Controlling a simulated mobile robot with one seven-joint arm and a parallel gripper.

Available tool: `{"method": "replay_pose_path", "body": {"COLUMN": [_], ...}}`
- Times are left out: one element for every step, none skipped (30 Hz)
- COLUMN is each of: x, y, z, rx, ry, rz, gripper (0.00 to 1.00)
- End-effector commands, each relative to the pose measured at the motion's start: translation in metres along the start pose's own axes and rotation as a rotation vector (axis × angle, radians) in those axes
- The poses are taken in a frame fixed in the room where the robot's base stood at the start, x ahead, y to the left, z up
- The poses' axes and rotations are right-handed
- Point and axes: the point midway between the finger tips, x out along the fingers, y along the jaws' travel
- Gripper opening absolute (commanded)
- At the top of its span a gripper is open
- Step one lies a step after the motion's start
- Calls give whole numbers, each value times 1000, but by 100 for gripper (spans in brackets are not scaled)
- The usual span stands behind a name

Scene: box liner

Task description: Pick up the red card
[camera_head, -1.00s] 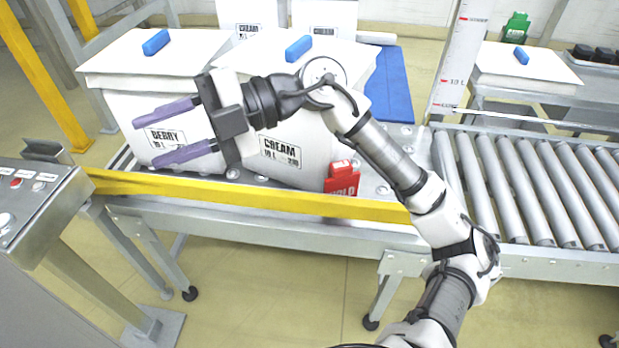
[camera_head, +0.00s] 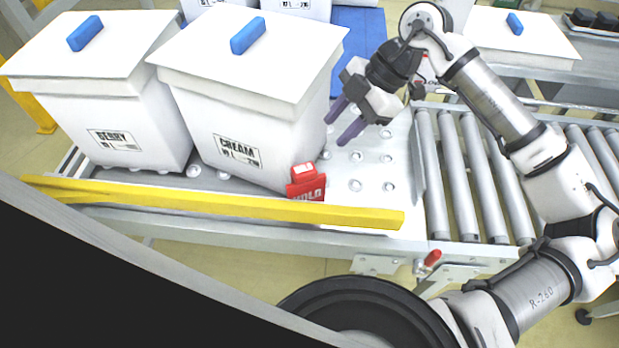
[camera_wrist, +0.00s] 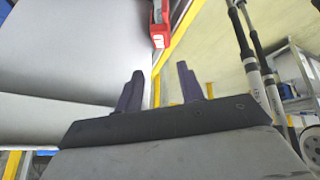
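The red card (camera_head: 307,187), marked "HOLD", stands at the front right corner of the white CREAM box (camera_head: 240,110), just behind the yellow rail. It also shows at the top of the wrist view (camera_wrist: 160,22). My gripper (camera_head: 338,122) is to the right of the CREAM box, above and behind the card. Its two purple fingers are apart, with nothing between them, and point down and to the left. In the wrist view the open fingers (camera_wrist: 160,88) are below the card in the picture, apart from it.
The white BERRY box (camera_head: 110,100) stands left of the CREAM box. Both lids carry blue handles. A yellow rail (camera_head: 210,203) runs along the table's front. Bare ball-transfer table (camera_head: 370,185) lies right of the card, with a roller conveyor (camera_head: 465,180) beyond it.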

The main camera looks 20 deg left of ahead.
Motion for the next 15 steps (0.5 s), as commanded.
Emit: {"method": "replay_pose_path", "body": {"x": [10,16,25,31,37,44,49,53,58,61,64,66,68,69,71], "y": [0,0,0,0,0,0,0,0,0,0,0,0,0,0,0], "z": [-2,-2,-2,-2,-2,-2,-2,-1,-1,-1,-1,-1,-1,-1,-1], "rx": [-3,-4,-4,-3,-4,-4,-3,-2,-2,-3,-3,-4,-4,-4,-4], "ry": [6,6,6,7,6,7,5,5,5,4,4,4,4,4,4], "rz": [-2,-3,-2,-2,-1,-1,-1,-1,0,0,0,0,0,0,1], "gripper": [38,38,38,38,38,38,38,38,38,38,38,38,38,38,38]}}
